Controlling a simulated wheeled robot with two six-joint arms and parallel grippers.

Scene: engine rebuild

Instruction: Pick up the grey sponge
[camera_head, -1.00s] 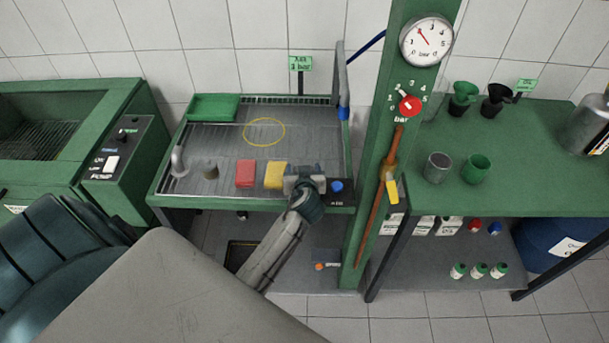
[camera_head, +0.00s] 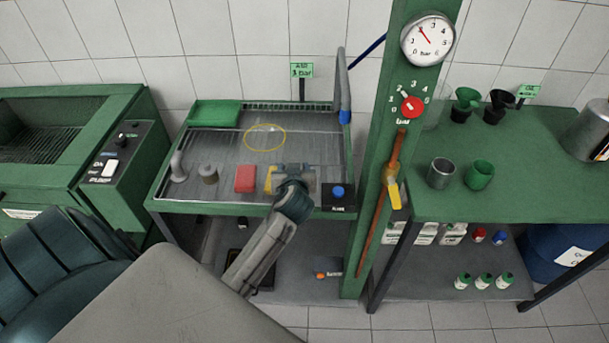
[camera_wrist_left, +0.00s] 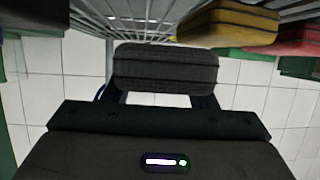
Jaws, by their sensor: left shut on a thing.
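The grey sponge (camera_wrist_left: 165,68) is a dark grey block between the fingers of my left gripper (camera_wrist_left: 163,98) in the left wrist view. The left gripper is shut on it. In the head view my left gripper (camera_head: 293,178) is over the front of the wash tray (camera_head: 225,165), and the arm and jaws hide most of the sponge there. I cannot tell for sure how far the sponge is above the tray. My right gripper is in neither view.
A yellow sponge (camera_head: 269,180), partly covered by the gripper, and a red sponge (camera_head: 245,178) lie to the left. A grey cylinder (camera_head: 208,173) and a curved spout (camera_head: 178,167) stand further left. A blue button (camera_head: 338,192) is at the right; a green post (camera_head: 372,180) stands beyond it.

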